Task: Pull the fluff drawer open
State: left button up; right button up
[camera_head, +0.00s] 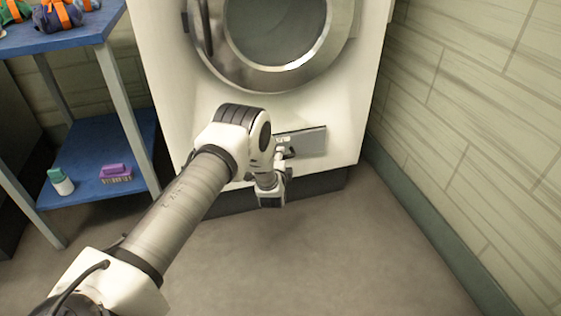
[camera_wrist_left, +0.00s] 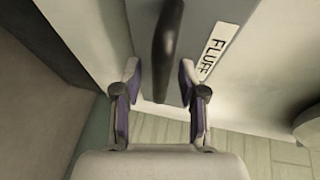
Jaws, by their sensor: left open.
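The fluff drawer (camera_head: 310,141) is a grey panel low on the front of the white dryer, and it looks closed or nearly so. In the left wrist view its dark bar handle (camera_wrist_left: 167,45) runs down the picture, beside a white label (camera_wrist_left: 212,52) reading FLUFF. My left gripper (camera_head: 284,153) is at the left part of the drawer, partly hidden by my wrist. In the wrist view its two fingers (camera_wrist_left: 158,86) are spread, one on each side of the handle's lower end, with gaps visible. My right gripper is in neither view.
The dryer's round door (camera_head: 278,30) is above the drawer. A blue shelf unit (camera_head: 98,150) at left holds a bottle (camera_head: 61,181), a purple brush (camera_head: 116,173) and bags on top. A brick wall (camera_head: 480,110) stands close on the right. The floor (camera_head: 320,250) in front is clear.

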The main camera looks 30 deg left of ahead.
pick_arm(q)
grip_shut()
jog(key=s+d+p, duration=0.9)
jog(key=s+d, duration=0.3)
jog(key=d, duration=0.3)
jog(key=shift+s, duration=0.4)
grip_release()
